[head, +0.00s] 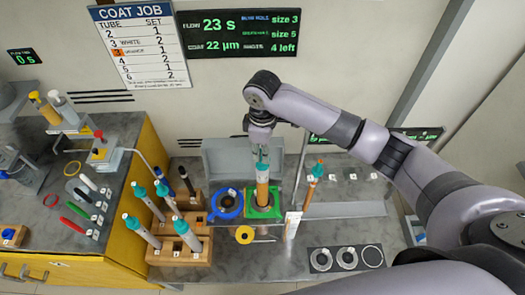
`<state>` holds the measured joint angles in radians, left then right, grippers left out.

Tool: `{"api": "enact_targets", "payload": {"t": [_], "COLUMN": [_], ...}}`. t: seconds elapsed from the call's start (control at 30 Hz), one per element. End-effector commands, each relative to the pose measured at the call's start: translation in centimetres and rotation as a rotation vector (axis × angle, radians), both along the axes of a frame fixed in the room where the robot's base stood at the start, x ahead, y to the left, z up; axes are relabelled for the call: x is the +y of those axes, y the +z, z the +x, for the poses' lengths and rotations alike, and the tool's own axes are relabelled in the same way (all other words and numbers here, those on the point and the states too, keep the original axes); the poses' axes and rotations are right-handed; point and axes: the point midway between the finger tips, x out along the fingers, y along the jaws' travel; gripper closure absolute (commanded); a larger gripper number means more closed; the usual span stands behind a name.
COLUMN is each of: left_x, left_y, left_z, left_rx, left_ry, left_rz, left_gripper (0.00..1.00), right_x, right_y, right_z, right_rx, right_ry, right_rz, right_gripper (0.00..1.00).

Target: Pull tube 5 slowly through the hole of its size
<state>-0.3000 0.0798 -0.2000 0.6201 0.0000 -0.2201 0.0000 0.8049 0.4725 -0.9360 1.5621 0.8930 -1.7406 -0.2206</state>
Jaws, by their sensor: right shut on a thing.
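My right gripper (262,148) points down and is shut on the upper end of an upright tube (262,187) with an orange-brown body. The tube's lower part stands within a green square collar (276,211) around a hole; whether it touches the hole's edge is too small to tell. Its number cannot be read. A blue round collar (236,212) sits just left of the green one. Several grey tubes with teal ends (189,237) stand tilted in a wooden rack (170,254) to the left. My left gripper is not in view.
Another tube with a teal end (309,186) stands right of the green collar. A yellow ring (244,229) is in front. A dark plate with several rings (346,271) lies front right. A yellow cabinet (120,222) bounds the left. A wall board (140,45) and display (237,32) hang behind.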

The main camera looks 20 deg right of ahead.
Motion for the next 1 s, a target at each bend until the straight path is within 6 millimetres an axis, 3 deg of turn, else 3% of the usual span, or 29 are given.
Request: {"api": "enact_targets", "payload": {"t": [1.0], "left_x": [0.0], "left_y": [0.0], "left_z": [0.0], "left_rx": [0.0], "left_ry": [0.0], "left_rz": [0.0], "left_gripper": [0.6], "right_x": [0.0], "right_y": [6.2], "right_z": [0.1], "right_rx": [-0.002], "right_ry": [-0.001], "right_rz": [0.002], "right_gripper": [1.0]}}
